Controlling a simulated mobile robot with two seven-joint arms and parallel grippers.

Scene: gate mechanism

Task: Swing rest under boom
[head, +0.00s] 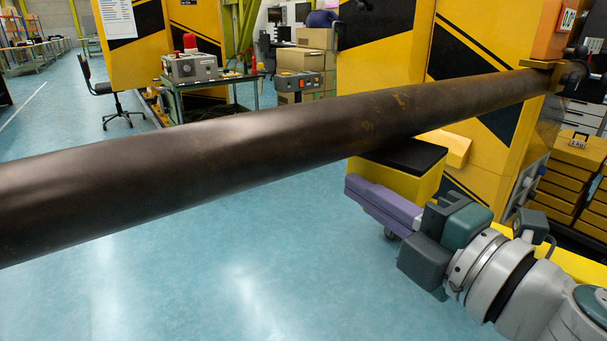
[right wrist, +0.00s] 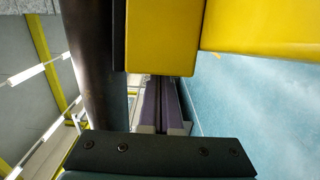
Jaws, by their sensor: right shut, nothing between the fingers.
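The boom (head: 260,150), a long dark brown pipe, crosses the head view from lower left to a yellow gate post at upper right. The rest (head: 390,178), a yellow block with a black top pad, stands behind and below the boom; the boom hides part of it. My right gripper (head: 362,196), with purple fingers, is shut and empty, its fingers in front of the rest's yellow side. In the right wrist view, the closed fingers (right wrist: 166,98) point toward the rest (right wrist: 160,38), with the boom (right wrist: 98,65) to the left. Contact with the rest cannot be told. My left gripper is out of view.
Yellow and black gate panels (head: 470,70) stand behind the boom. A green cart (head: 215,90) with a control box, cardboard boxes and a chair are further back. The blue floor (head: 250,270) below the boom is clear.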

